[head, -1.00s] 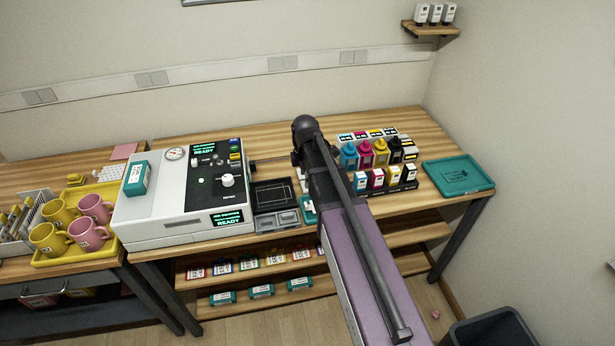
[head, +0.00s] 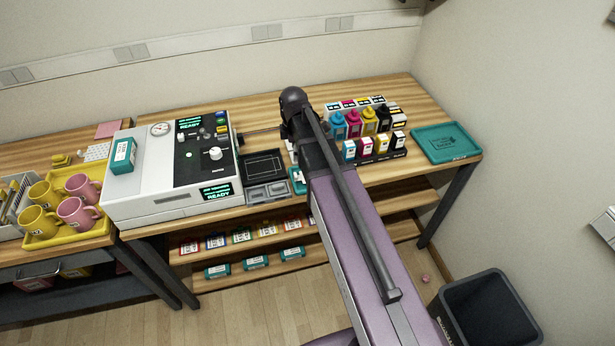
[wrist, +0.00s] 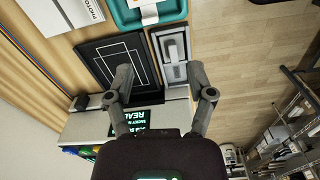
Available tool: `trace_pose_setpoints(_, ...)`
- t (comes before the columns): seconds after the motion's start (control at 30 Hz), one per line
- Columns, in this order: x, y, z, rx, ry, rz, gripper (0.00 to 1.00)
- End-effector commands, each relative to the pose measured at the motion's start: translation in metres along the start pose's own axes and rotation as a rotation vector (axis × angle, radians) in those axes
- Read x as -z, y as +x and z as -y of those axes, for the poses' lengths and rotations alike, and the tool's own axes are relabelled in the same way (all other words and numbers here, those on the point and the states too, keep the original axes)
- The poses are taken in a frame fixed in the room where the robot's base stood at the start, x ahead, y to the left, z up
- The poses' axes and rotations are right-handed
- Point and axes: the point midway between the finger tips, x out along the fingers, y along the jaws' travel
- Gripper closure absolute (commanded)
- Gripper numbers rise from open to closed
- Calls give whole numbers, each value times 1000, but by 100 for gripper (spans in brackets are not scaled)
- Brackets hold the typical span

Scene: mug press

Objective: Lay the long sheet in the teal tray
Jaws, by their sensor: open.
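My gripper (wrist: 160,80) is open in the wrist view, with nothing between its fingers. It is over the edge between a black board with white outlines (wrist: 108,62) and a grey divided tray (wrist: 181,73). In the head view my arm hides the gripper. A flat teal tray (head: 447,143) with dark print lies at the right end of the bench. Another teal tray-like piece (wrist: 175,10) holding a pale object is at the top of the wrist view; my arm partly hides it in the head view (head: 297,186). I cannot make out the long sheet for certain.
A white press (head: 150,190) stands left of the black board. Ink bottles and cartridges (head: 365,148) stand between my arm and the right teal tray. A yellow tray (head: 70,233) holds mugs at the left. A dark bin (head: 490,310) is on the floor at the right.

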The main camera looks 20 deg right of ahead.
Motion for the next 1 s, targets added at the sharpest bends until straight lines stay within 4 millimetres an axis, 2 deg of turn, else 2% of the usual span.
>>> trace_pose_setpoints(0.03, -2, 0, 10, 0, 54, 0, 30)
trace_pose_setpoints(0.7, -24, 0, 114, 0, 1083, 2, 30)
trace_pose_setpoints(0.9, -28, 0, 135, -1, 1316, 2, 30)
trace_pose_setpoints(1.0, -29, 0, 140, -1, 1379, 2, 30)
